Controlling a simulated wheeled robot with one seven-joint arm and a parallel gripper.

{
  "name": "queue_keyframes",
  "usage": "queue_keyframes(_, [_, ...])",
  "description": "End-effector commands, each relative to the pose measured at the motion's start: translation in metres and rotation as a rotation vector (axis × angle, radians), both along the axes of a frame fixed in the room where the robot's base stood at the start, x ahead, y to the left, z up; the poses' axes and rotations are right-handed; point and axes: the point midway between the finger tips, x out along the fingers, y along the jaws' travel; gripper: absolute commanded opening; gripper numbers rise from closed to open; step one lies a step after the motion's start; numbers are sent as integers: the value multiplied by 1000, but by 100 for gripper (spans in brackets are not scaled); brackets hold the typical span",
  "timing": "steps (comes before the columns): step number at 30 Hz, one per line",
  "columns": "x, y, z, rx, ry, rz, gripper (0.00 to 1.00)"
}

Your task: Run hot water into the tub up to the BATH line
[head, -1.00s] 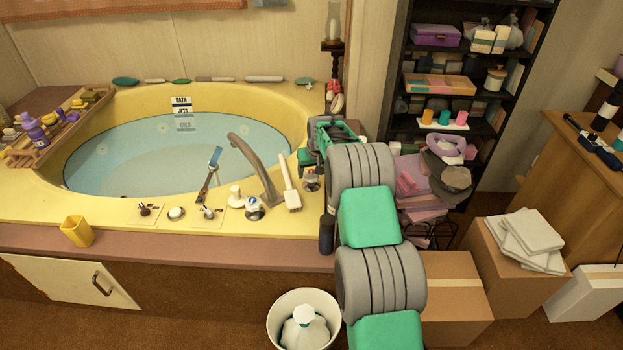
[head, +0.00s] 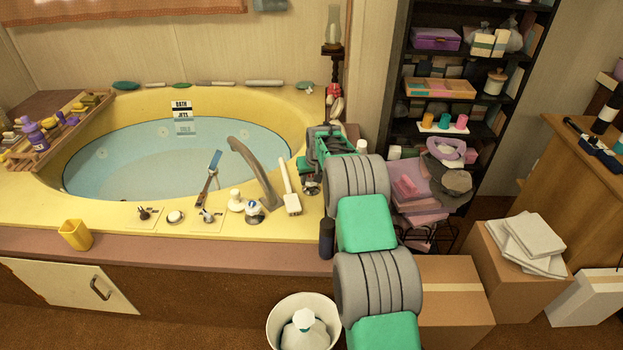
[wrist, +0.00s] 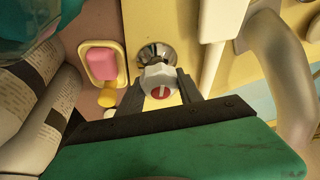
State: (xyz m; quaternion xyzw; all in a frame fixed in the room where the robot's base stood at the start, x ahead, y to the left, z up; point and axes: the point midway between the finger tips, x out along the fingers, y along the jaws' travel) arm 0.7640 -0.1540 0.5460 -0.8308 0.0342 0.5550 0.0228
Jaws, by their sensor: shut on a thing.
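The yellow tub (head: 85,203) holds pale blue water (head: 150,165). A sign (head: 181,108) on its far inner wall reads BATH above JETS; the water's far edge lies about at its lower end, and a paler COLD panel (head: 185,128) shows below. The grey curved spout (head: 262,178) arches over the water; I cannot see a stream from it. My gripper (wrist: 160,88) is shut on a white knob with a red mark, the hot tap (wrist: 159,74), on a round chrome base. In the head view my gripper (head: 316,172) is at the tub's right corner, partly hidden by its own body.
A white-handled brush (head: 289,185) lies just left of the tap. Another tap with a blue mark (head: 254,209) and small controls (head: 207,216) sit on the front rim. A pink soap in a dish (wrist: 103,66) is beside the tap. A dark bottle (head: 327,238) stands at the front edge.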

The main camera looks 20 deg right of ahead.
Motion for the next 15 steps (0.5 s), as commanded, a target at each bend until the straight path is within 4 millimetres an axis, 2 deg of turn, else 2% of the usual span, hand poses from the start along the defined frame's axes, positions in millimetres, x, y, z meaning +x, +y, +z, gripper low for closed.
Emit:
queue_keyframes(1, [0,0,0,0,0,0,18])
queue_keyframes(7, [0,0,0,0,0,0,2])
queue_keyframes(10, [0,-1,-1,1,1,31,2])
queue_keyframes(15, [0,-1,-1,1,2,206,2])
